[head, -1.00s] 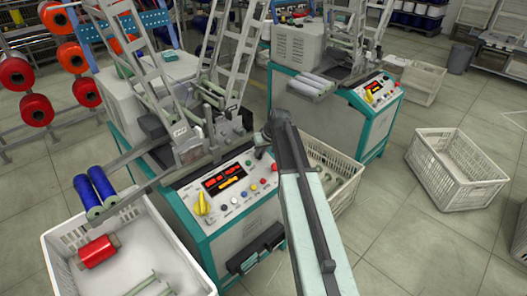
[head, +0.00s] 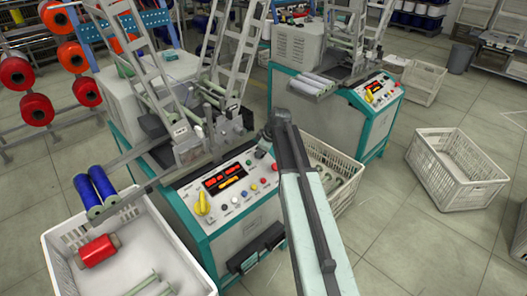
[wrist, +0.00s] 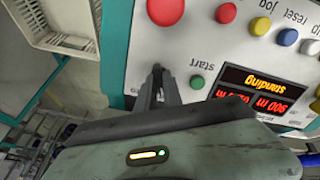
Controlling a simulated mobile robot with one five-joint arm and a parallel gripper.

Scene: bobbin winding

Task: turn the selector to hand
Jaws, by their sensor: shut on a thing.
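The control panel (head: 238,207) of the near winding machine shows in the head view, with a red display, a yellow handle (head: 203,204) and several coloured buttons. My gripper (head: 263,146) is at the panel's far right corner. In the wrist view its dark fingers (wrist: 157,86) are closed together at the panel face, between the green start button (wrist: 197,82) and the panel's teal edge. They are shut on the selector, which they hide almost wholly. Its pointer and position marks cannot be read.
A large red button (wrist: 165,10) sits near the fingers. A white crate (head: 345,200) stands right of the machine, partly behind my arm. Another crate (head: 45,250) with spools is at the front left. A second machine (head: 320,115) stands behind.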

